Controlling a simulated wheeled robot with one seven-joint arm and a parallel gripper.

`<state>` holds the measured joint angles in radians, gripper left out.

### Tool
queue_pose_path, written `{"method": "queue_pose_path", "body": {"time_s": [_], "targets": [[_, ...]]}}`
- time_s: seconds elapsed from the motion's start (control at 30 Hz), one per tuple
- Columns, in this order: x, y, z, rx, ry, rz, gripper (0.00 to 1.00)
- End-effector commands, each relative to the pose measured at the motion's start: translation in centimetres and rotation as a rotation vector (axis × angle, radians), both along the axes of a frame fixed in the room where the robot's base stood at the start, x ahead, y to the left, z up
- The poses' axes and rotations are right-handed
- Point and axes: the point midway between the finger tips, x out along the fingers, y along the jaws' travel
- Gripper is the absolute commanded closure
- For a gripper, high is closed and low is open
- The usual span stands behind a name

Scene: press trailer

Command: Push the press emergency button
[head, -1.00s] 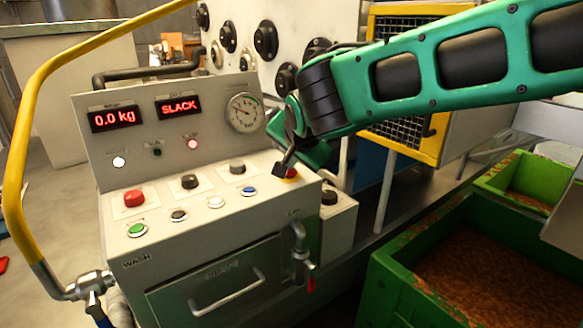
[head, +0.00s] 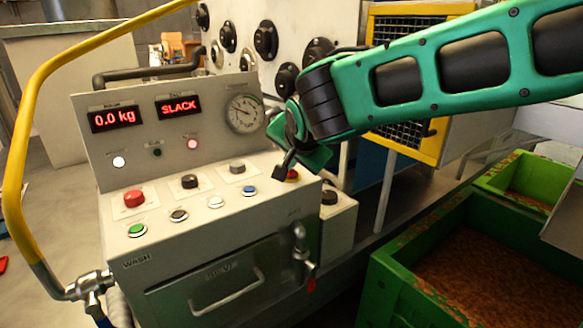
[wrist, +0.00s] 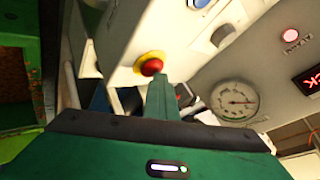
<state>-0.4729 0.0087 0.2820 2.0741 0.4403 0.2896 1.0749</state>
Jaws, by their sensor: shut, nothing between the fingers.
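The emergency button is a red mushroom button on a yellow collar, at the right end of the grey control panel (head: 262,211). In the head view the button (head: 292,175) is partly hidden behind my gripper (head: 281,172). In the wrist view the red button (wrist: 152,67) and its yellow collar show just beyond the tip of my green fingers (wrist: 163,98). My gripper is shut and empty, pointing down at the panel right beside the button. I cannot tell whether it touches the button.
Another red button (head: 134,198) sits at the panel's left, with several black, white, blue and green buttons between. An upright face with red displays (head: 179,106) and a gauge (head: 244,113) stands behind. A yellow rail (head: 29,110) curves at left; green bins (head: 440,270) stand at right.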

Motion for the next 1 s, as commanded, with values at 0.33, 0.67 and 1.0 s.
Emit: {"method": "queue_pose_path", "body": {"time_s": [0.33, 0.67, 1.0], "targets": [[-0.9, 0.2, -1.1, -0.015, 0.034, 0.012, 1.00], [-0.8, 0.1, 1.9, -0.013, 0.027, 0.009, 1.00], [-0.6, 0.0, 4.9, -0.010, 0.018, 0.005, 1.00]]}}
